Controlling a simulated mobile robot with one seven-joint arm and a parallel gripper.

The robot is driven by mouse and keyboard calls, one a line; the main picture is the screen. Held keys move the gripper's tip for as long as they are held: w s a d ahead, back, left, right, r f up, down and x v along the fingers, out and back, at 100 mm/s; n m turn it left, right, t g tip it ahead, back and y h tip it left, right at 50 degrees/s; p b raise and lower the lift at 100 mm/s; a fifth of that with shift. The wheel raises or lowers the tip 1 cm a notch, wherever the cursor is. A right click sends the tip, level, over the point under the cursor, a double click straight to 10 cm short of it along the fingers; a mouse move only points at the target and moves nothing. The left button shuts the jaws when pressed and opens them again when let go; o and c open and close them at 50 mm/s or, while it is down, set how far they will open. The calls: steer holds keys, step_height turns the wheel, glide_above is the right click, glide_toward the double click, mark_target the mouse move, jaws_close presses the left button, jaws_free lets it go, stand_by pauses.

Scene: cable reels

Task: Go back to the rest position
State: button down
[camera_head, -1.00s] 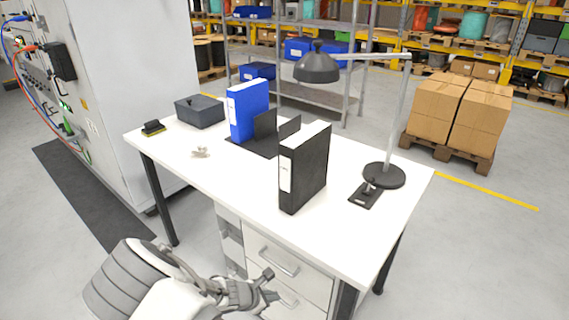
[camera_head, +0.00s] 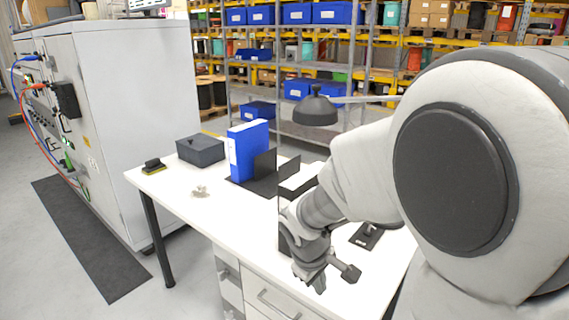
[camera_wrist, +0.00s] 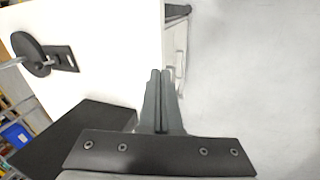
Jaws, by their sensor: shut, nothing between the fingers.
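My gripper (camera_head: 326,276) hangs at the front edge of the white desk (camera_head: 184,206) in the head view, above the drawers. In the wrist view its two fingers (camera_wrist: 162,75) are together, with nothing between them. My arm covers the right part of the desk and most of the black binder (camera_head: 283,225), which stands upright just behind the gripper. The binder also shows as a dark slab (camera_wrist: 78,138) at lower left in the wrist view. I cannot tell whether the gripper touches it.
A blue binder (camera_head: 249,150), a dark grey box (camera_head: 200,150) and a black-yellow brush (camera_head: 153,166) are on the desk. A lamp (camera_head: 318,108) reaches over it; its base (camera_wrist: 32,52) is by a small black device (camera_wrist: 62,58). A grey cabinet (camera_head: 125,120) stands left.

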steer(key=s+d+r+m+t+y, duration=0.1)
steer(key=s+d+r+m, duration=0.25)
steer(key=s+r, duration=0.4)
steer(key=s+d+r+m+t+y, duration=0.1)
steer(key=s+d+r+m+t, duration=0.15)
steer(key=s+r+m, duration=0.4)
step_height(320, 180, up, 16)
steer(key=s+n+p, duration=0.1)
steer(key=s+p, duration=0.2)
steer(key=p, duration=1.2)
steer(key=shift+d+g, duration=0.3)
steer(key=shift+g, duration=0.15)
steer(key=shift+d+f, duration=0.1)
steer(key=shift+f, duration=0.05)
